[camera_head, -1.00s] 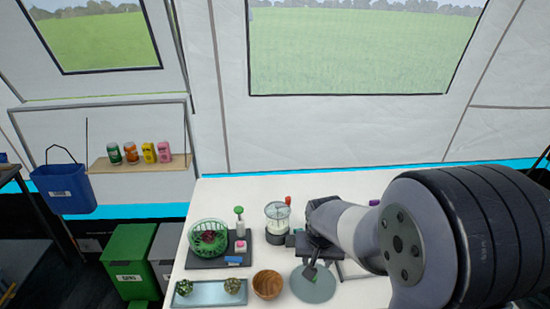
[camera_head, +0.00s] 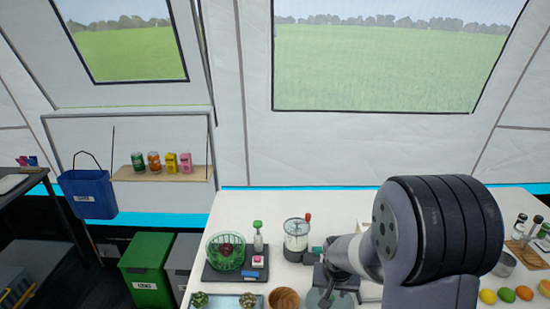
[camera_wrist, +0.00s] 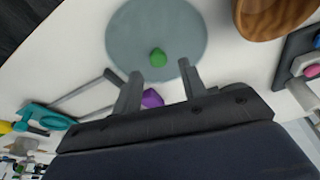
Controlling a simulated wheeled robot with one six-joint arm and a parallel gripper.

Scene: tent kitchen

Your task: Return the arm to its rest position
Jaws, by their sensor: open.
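My gripper (camera_wrist: 160,88) is open in the wrist view, its two fingers apart with nothing held between them. A round grey-blue disc (camera_wrist: 135,40) lies on the white table beyond the fingertips, with a small green thing (camera_wrist: 158,57) over it. A small purple thing (camera_wrist: 152,98) shows between the fingers. In the head view my arm reaches over the table from the right, and my gripper (camera_head: 328,290) hangs low above the disc (camera_head: 316,299). The fingertips are small there, and my arm hides part of the table behind it.
A wooden bowl (camera_head: 284,299), a green basket (camera_head: 226,252) on a dark base and a glass-topped appliance (camera_head: 297,236) stand left of my arm. A green bin (camera_head: 147,268) is left of the table.

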